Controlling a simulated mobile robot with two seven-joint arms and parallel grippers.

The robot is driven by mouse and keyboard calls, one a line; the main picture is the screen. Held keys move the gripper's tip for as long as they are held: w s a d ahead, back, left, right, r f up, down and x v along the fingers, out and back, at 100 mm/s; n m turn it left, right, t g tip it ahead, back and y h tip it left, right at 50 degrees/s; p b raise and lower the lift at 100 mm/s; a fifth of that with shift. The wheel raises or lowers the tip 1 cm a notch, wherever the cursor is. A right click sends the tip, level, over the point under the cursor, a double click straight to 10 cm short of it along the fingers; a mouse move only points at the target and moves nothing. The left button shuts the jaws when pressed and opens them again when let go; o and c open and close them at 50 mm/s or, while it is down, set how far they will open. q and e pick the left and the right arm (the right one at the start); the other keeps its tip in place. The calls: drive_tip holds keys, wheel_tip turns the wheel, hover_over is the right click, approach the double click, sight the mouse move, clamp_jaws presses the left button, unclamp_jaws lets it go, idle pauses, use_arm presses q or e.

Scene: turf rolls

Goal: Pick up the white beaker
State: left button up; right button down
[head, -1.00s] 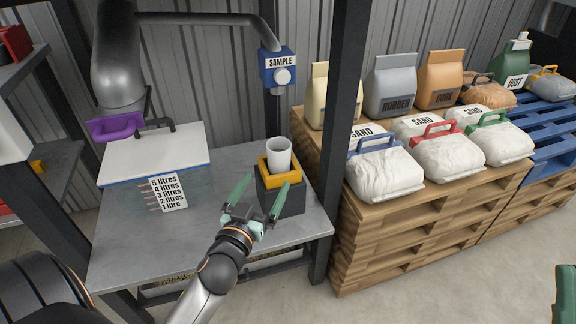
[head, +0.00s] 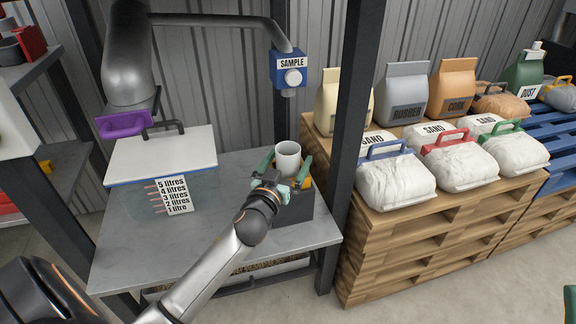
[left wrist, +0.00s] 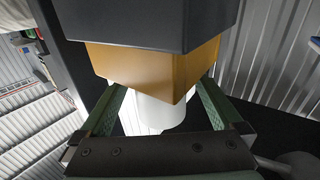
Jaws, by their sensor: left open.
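The white beaker (head: 288,157) stands upright in the yellow holder (head: 304,182) on a black block (head: 293,209), near the right end of the grey table. My left gripper (head: 286,165) is open, with one green finger on each side of the beaker. In the left wrist view the beaker (left wrist: 155,115) shows between the two fingers, below the yellow holder (left wrist: 160,68); I cannot tell whether either finger touches it. A green part of my right gripper (head: 570,302) shows at the lower right edge; its jaw state is hidden.
A blue SAMPLE outlet (head: 291,70) hangs above the beaker. A lidded clear tank (head: 165,160) marked in litres stands left on the table (head: 150,255). A dark post (head: 355,110) rises right of the beaker. Pallets (head: 430,225) with bags stand further right.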

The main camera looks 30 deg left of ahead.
sight(288, 148)
use_arm(q)
drive_tip(key=shift+c, duration=0.2)
drive_tip(key=c, duration=1.5)
drive_tip(key=shift+c, duration=0.2)
drive_tip(key=shift+r, duration=0.15)
use_arm(e)
drive_tip(key=shift+r, duration=0.15)
